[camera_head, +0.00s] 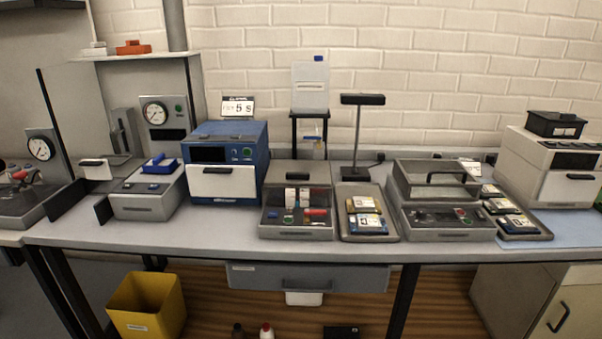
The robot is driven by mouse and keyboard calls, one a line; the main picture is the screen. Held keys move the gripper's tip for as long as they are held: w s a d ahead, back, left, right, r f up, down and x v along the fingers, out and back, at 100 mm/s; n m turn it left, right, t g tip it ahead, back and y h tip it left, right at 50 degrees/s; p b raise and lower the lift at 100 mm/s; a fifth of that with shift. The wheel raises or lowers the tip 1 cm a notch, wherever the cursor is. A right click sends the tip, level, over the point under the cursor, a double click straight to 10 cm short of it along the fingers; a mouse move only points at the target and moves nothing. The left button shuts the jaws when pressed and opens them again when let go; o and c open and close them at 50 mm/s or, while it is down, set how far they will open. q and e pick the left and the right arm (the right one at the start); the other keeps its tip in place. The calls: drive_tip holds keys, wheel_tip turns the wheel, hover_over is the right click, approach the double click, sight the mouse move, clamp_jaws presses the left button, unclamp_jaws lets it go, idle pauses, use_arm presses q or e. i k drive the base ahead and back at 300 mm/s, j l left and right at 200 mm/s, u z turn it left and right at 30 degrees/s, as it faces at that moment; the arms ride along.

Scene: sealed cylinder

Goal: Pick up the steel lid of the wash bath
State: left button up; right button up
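The wash bath appears to be the grey metal box (448,222) right of the middle of the bench, with a control panel on its front. Its steel lid (412,178) lies on top at the back and has a dark bar handle (452,174). I cannot tell whether the lid sits fully flush. Neither of my grippers is in view.
Left of the bath is a tray (383,237) with small boards, and right of it another tray (535,235). A lamp-like stand (358,135) rises behind. A blue oven (226,165) stands further left. The bench front (150,232) is clear at left.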

sight(299, 169)
drive_tip(key=i+j, duration=0.15)
drive_tip(key=j, duration=0.2)
drive_tip(key=i+j+z, duration=0.15)
drive_tip(key=j, duration=0.25)
drive_tip(key=i+j, duration=0.15)
drive_tip(key=j, duration=0.2)
drive_tip(key=i+j+z, duration=0.15)
drive_tip(key=j, duration=0.25)
drive_tip(key=i+j, duration=0.1)
drive_tip(key=j, duration=0.25)
